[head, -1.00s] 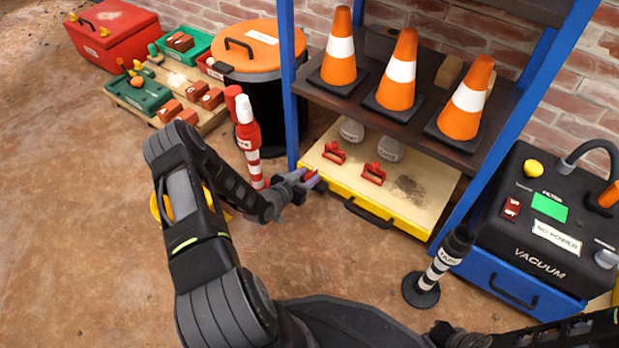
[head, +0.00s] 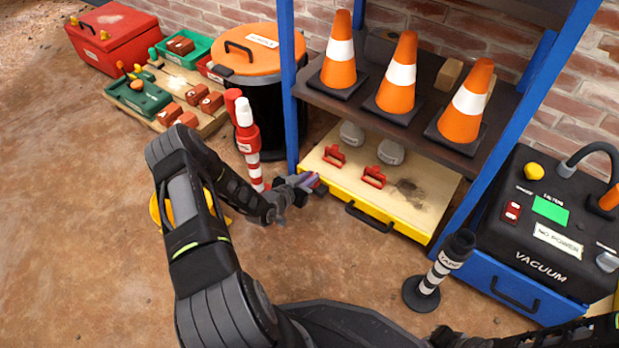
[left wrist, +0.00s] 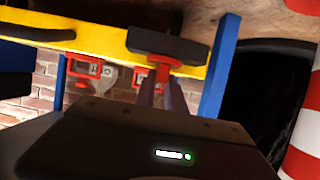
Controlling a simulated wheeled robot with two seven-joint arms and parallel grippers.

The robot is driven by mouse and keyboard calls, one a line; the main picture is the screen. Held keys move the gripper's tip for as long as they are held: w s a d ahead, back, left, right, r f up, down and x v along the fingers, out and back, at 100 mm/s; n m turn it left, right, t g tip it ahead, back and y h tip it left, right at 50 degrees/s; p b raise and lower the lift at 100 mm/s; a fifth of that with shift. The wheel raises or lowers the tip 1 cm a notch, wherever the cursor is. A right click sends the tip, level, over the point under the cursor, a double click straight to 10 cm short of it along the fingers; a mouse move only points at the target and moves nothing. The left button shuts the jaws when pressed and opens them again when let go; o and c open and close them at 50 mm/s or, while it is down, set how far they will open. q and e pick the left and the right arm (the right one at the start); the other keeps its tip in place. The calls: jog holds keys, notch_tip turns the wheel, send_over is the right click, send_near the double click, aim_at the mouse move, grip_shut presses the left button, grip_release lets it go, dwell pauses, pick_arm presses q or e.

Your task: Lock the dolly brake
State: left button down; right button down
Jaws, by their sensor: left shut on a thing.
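The dolly is a low yellow-edged platform with a pale wooden top (head: 425,194), under the dark shelf between the blue posts. Its yellow edge (left wrist: 100,38) crosses the left wrist view. A small red lever (left wrist: 163,72) with a dark bar above it sits at the dolly's front left corner. My left gripper (head: 312,182) is shut on this red lever; its fingers (left wrist: 163,92) meet around it in the left wrist view. The fingers hide part of the lever. My right arm enters the head view at the bottom right; its jaws cannot be made out.
A red-and-white post (head: 247,140) stands just left of my left gripper. A black post (head: 440,268) stands in front of the rack, with a vacuum unit (head: 545,225) to its right. Several cones stand on the shelf.

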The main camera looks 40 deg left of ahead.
pick_arm(q)
jog(key=shift+d+n+y, duration=0.1)
jog(key=shift+n+y, duration=0.2)
jog(key=shift+y, duration=0.1)
jog(key=shift+d+r+n+g+y+p, duration=0.1)
jog(key=shift+n+g+y+p, duration=0.05)
jog(key=shift+n+y+p, duration=0.4)
jog(key=shift+d+n+g+y+p, duration=0.1)
jog(key=shift+n+g+y+p, duration=0.05)
jog(key=shift+n+y+p, duration=0.35)
jog(key=n+y, duration=0.1)
jog(key=n+g+y+p, duration=0.1)
jog(key=shift+w+d+y, duration=0.1)
jog(key=shift+d+y, duration=0.1)
jog(key=shift+y, duration=0.15)
jog(key=n+g+y, duration=0.1)
jog(key=n, duration=0.1)
jog(key=n+g+y+p, duration=0.1)
jog(key=y, duration=0.1)
jog(key=n+g+y+p, duration=0.1)
jog(key=n+y, duration=0.1)
jog(key=shift+w+d+n+g, duration=0.25)
jog(key=shift+w+n+g, duration=0.05)
jog(key=shift+n+g, duration=0.1)
jog(key=shift+w+n+g+y, duration=0.1)
jog(key=shift+n+g+y, duration=0.8)
jog(key=shift+n+g, duration=0.65)
jog(key=c, duration=1.4)
grip_release()
